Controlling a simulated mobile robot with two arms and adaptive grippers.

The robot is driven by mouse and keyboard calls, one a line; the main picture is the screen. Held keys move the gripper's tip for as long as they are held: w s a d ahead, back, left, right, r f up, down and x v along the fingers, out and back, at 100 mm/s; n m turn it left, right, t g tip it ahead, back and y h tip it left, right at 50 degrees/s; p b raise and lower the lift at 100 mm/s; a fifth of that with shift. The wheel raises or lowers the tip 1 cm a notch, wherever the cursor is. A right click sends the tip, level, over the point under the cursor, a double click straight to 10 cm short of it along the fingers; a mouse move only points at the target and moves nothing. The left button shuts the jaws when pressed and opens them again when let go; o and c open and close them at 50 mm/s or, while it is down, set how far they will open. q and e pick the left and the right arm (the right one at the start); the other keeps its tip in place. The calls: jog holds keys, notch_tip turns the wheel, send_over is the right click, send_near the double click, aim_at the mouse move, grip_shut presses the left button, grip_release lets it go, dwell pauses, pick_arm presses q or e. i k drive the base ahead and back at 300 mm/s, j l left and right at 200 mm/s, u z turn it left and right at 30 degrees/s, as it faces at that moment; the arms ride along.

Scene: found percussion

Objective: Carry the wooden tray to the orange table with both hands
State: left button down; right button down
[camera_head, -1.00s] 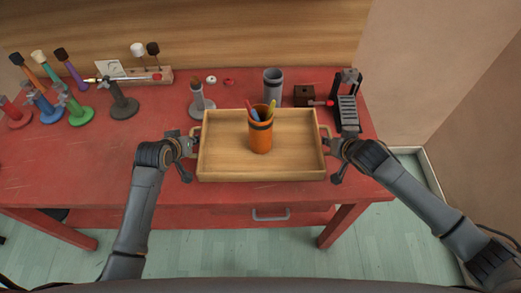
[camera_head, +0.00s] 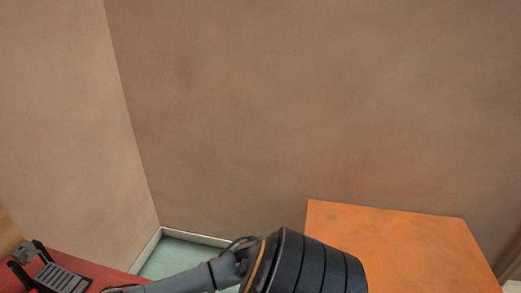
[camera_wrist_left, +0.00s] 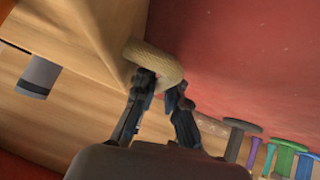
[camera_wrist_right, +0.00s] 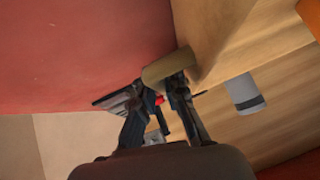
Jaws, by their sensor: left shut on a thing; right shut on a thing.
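My left gripper (camera_wrist_left: 165,88) is shut on one rounded tray handle. My right gripper (camera_wrist_right: 165,85) is shut on the handle at the opposite end. The red table surface shows beside the tray in both wrist views; I cannot tell whether the tray touches it. The orange table (camera_head: 400,250) stands at the lower right of the head view, its visible top bare. Part of the orange cup (camera_wrist_right: 313,15) shows at the tray.
A strip of green floor (camera_head: 178,258) lies between the tables, by the walls. A grey cup (camera_wrist_right: 245,92) and colored stands (camera_wrist_left: 283,160) show in the wrist views.

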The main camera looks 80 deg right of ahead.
aim_at(396, 250)
jog(key=k, duration=0.55)
jog(key=k+l+z, duration=0.15)
jog(key=z, duration=2.75)
jog(key=i+l, duration=0.3)
jog(key=i, duration=0.2)
jog(key=i+l+z, duration=0.1)
jog(key=i+l, duration=0.2)
jog(key=i, duration=0.2)
